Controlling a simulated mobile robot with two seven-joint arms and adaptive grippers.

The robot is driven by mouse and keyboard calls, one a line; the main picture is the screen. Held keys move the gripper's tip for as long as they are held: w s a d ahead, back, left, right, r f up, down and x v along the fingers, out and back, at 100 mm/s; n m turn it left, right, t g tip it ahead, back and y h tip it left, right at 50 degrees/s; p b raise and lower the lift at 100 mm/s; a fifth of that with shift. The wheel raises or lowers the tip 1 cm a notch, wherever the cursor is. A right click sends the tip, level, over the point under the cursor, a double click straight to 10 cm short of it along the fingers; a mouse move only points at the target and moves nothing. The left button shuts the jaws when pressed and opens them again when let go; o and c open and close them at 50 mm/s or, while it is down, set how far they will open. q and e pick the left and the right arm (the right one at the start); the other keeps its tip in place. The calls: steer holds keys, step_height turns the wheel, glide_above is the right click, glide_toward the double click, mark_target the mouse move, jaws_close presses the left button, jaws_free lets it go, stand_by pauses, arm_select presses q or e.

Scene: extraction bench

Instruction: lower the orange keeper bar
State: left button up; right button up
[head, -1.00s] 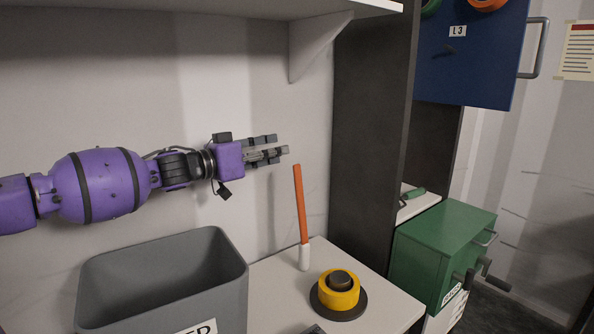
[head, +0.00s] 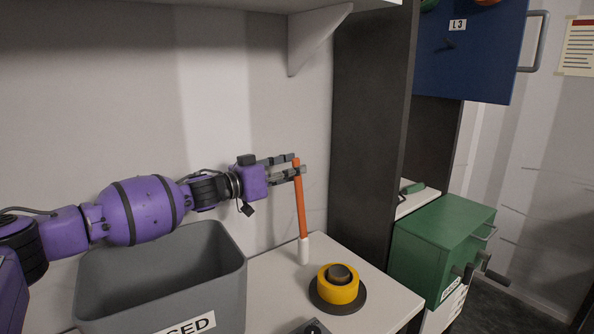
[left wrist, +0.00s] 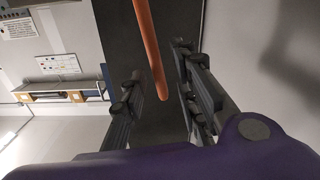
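The orange keeper bar (head: 300,203) stands nearly upright in a white socket (head: 304,250) on the bench, leaning slightly left at its top. My left gripper (head: 299,164) is at the bar's upper end, with its fingers pointing right. In the left wrist view the orange bar (left wrist: 152,50) runs between the two spread fingers of the left gripper (left wrist: 165,100), with a gap on each side. The gripper is open and I see no grip on the bar. My right gripper is in neither view.
A grey bin (head: 228,262) stands at the bench's left. A yellow ring (head: 338,291) with a dark base sits right of the bar. A dark upright panel (head: 368,150) and a green box (head: 446,243) are farther right. A shelf bracket (head: 313,40) hangs above.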

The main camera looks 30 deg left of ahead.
arm_select(q)
steer(key=shift+w+d, duration=0.25)
steer(key=shift+w, duration=0.4)
steer(key=shift+w+d, duration=0.1)
steer(key=shift+w, duration=0.05)
steer(key=shift+c, duration=0.3)
steer(key=c, duration=0.6)
jaws_close()
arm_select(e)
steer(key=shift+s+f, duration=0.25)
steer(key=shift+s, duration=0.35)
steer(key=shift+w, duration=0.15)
